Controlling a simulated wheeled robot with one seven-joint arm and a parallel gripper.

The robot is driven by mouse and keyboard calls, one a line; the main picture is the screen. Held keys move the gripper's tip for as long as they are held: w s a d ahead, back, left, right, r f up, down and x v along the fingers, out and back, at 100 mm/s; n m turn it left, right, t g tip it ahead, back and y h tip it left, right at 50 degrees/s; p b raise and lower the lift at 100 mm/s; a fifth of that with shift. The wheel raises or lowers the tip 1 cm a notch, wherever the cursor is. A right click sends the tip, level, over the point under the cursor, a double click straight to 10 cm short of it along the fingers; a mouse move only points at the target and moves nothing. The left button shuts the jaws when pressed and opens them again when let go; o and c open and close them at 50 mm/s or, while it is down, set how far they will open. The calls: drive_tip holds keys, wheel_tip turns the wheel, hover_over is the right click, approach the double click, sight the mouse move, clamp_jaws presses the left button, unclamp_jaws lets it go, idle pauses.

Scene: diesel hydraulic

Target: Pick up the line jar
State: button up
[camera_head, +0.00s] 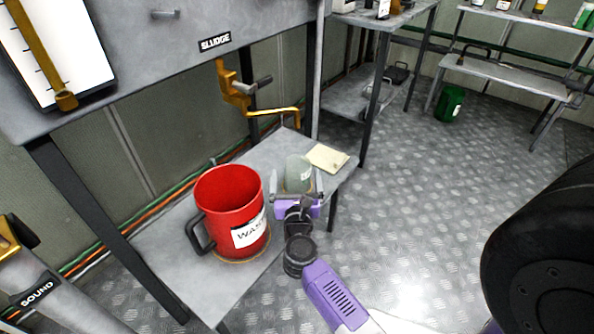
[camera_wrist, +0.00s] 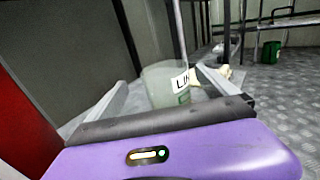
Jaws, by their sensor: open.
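The line jar (camera_head: 297,172) is a clear greenish-grey jar standing upright on the low grey shelf (camera_head: 180,262), to the right of a red mug. In the wrist view the jar (camera_wrist: 163,84) shows ahead with part of a white label reading "LI". My gripper (camera_head: 297,190) is open, with one finger on each side of the jar in the head view. In the wrist view the jar stands between and beyond the two fingers (camera_wrist: 165,92). The jar's lower part is hidden behind my gripper. I cannot tell whether the fingers touch it.
The large red mug (camera_head: 228,208), with a black handle and a white label, stands close left of my gripper. A cream cloth or pad (camera_head: 327,158) lies just right of the jar. A brass crank (camera_head: 238,92) hangs above the shelf. Open floor lies to the right.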

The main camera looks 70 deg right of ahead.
sight(297, 158)
drive_tip(key=x, duration=0.2)
drive_tip(key=b+x, duration=0.1)
drive_tip(key=x, duration=0.4)
drive_tip(key=shift+s+d+f+b, duration=0.1)
drive_tip(key=shift+d+f+b, duration=0.1)
drive_tip(key=shift+d+b, duration=0.25)
